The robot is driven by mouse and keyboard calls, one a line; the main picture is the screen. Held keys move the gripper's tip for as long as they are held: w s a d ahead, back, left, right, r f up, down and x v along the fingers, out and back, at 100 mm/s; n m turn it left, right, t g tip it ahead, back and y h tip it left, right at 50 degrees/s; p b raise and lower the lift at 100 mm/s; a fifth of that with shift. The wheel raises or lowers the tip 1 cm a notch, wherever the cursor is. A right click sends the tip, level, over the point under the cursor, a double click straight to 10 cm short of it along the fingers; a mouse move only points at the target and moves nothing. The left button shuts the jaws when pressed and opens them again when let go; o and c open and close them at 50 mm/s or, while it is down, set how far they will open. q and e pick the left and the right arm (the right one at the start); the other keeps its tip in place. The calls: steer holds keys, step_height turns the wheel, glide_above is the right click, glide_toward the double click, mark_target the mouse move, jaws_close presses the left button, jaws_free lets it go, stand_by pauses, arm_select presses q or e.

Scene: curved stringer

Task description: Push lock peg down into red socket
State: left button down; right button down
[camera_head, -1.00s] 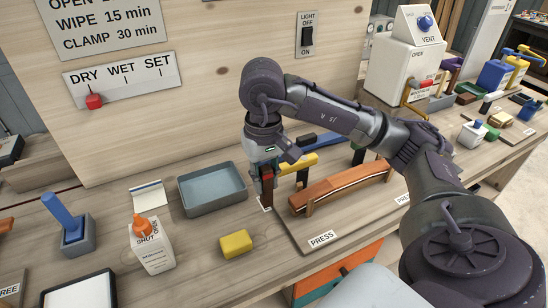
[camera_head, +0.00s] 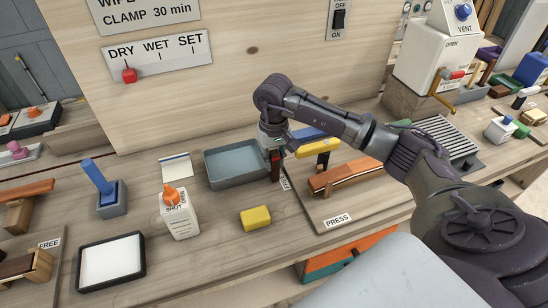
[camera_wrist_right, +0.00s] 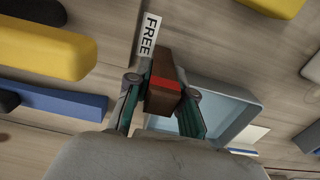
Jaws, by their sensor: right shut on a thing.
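My right gripper (camera_head: 274,157) is beside the right end of the grey-blue tray. It is shut on an upright brown block (camera_head: 275,172). In the right wrist view the block (camera_wrist_right: 160,64) has a red band and sits between the two fingers (camera_wrist_right: 163,88), beside a FREE label (camera_wrist_right: 150,36). I cannot tell whether the block touches the bench. A blue peg (camera_head: 97,177) leans in a grey holder (camera_head: 112,203) at the left. I cannot make out a red socket, nor tell which piece is the lock peg. My left gripper is not in view.
The tray (camera_head: 207,166) is close left of the gripper. A brown curved piece (camera_head: 345,175) and yellow-topped clamp (camera_head: 318,147) stand at right on the PRESS board (camera_head: 322,218). A glue bottle (camera_head: 180,215) and yellow block (camera_head: 256,218) stand in front. Bench around the yellow block is clear.

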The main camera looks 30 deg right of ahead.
steer(key=shift+f, duration=0.1)
steer(key=c, duration=1.5)
jaws_free()
steer(key=o, duration=0.5)
